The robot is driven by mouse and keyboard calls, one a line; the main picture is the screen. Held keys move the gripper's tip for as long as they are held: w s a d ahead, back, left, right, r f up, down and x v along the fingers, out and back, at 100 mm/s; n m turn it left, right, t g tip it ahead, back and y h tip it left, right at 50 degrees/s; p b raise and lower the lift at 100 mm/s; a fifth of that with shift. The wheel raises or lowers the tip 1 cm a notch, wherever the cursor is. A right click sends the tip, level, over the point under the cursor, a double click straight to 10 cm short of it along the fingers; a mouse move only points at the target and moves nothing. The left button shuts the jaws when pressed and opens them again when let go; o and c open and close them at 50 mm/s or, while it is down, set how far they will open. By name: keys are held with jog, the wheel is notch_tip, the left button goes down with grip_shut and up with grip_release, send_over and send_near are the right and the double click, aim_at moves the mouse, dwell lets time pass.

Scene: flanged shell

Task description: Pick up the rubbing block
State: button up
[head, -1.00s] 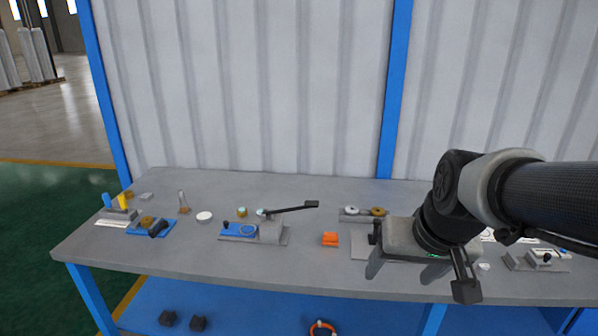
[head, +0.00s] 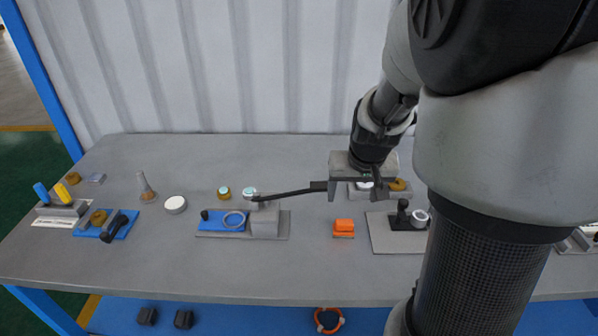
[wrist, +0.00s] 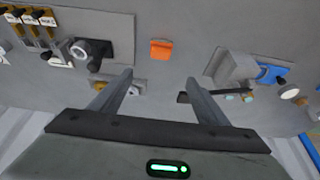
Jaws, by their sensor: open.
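An orange block (head: 344,228), which looks like the rubbing block, lies on the grey bench right of the middle. In the wrist view the orange block (wrist: 161,50) shows at top centre, beyond the fingertips and roughly in line with the gap between them. My gripper (head: 354,193) points down over the bench, above and behind the block in the head view. In the wrist view my gripper (wrist: 160,78) has its two fingers spread apart with nothing between them.
A blue fixture (head: 222,222) with a long dark lever (head: 290,193) stands left of the block; the lever's end appears close to one finger. A grey plate with a black clamp (head: 403,214) stands to the right. Bench in front of the block is clear.

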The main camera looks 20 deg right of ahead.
jog(key=b, duration=0.3)
send_near(345, 222)
jog(key=x, duration=0.5)
jog(key=shift+w+d+f, duration=0.1)
jog(key=shift+w, duration=0.25)
jog(key=x, duration=0.4)
jog(key=shift+s+f+b, duration=0.25)
jog(key=shift+b, duration=0.15)
jog(key=shift+w+f, duration=0.2)
jog(key=shift+f, duration=0.25)
jog(key=c, duration=1.2)
jog(key=shift+r, duration=0.15)
notch_tip(345, 222, up, 28)
jog(key=p, duration=0.5)
